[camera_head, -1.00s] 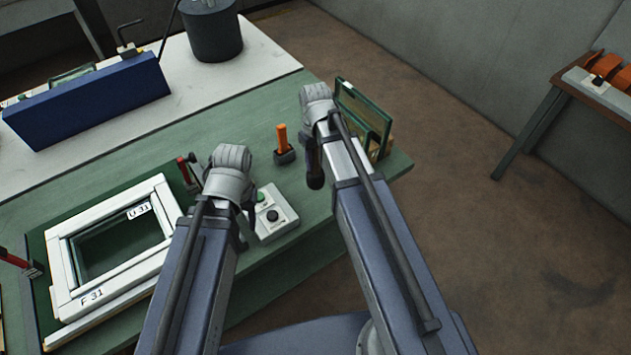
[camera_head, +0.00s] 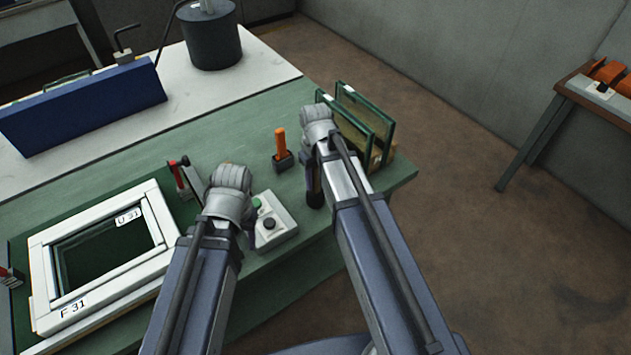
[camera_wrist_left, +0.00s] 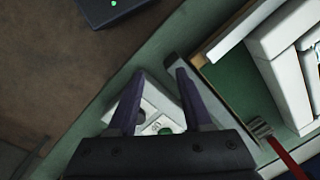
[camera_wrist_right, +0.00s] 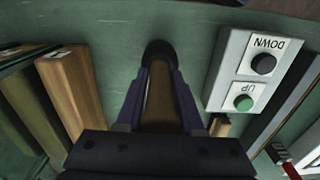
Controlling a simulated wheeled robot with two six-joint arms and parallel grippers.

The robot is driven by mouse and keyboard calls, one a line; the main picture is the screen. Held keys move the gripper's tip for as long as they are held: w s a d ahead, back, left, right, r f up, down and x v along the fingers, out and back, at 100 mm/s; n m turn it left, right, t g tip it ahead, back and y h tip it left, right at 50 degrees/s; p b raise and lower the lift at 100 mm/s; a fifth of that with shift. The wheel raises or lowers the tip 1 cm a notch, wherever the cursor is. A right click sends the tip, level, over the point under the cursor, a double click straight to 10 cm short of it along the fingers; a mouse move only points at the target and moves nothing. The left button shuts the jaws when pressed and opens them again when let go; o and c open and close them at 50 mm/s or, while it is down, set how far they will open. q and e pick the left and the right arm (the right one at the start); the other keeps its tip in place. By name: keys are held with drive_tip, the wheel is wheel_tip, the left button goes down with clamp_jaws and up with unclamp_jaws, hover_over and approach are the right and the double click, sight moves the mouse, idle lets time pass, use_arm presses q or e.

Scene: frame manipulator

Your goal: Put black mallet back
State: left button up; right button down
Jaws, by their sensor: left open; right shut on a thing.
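The black mallet is in my right gripper (camera_wrist_right: 155,85). In the right wrist view its brown handle (camera_wrist_right: 159,104) lies between the fingers, and its black round end (camera_wrist_right: 158,52) is beyond the fingertips. In the head view a dark part of the mallet (camera_head: 314,186) hangs below my right gripper (camera_head: 318,150), above the green bench's right part; whether it touches the bench is unclear. My left gripper (camera_head: 236,205) is over the bench by the control box. In the left wrist view its fingers (camera_wrist_left: 158,76) are apart and empty, with the control box (camera_wrist_left: 150,112) beyond them.
A mallet-like tool with an orange handle (camera_head: 281,145) stands upright in a dark base. Glass panes (camera_head: 362,115) stand in a rack right of my right gripper. A white window frame (camera_head: 45,270) lies at left. A red-handled clamp (camera_head: 182,178) is beside it.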

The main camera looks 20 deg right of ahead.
drive_tip(key=shift+f, duration=0.15)
drive_tip(key=c, duration=0.5)
unclamp_jaws()
drive_tip(key=shift+r, duration=0.2)
wheel_tip(320, 180, up, 12)
drive_tip(key=p, duration=1.2)
drive_tip(key=shift+h, duration=0.6)
drive_tip(key=s+a, duration=0.3)
drive_tip(key=s, duration=0.1)
drive_tip(key=s+a, duration=0.4)
drive_tip(key=s, duration=0.1)
drive_tip(key=s+a, duration=0.3)
drive_tip(key=s, duration=0.2)
drive_tip(key=shift+s+a, duration=0.15)
drive_tip(key=shift+a, duration=0.1)
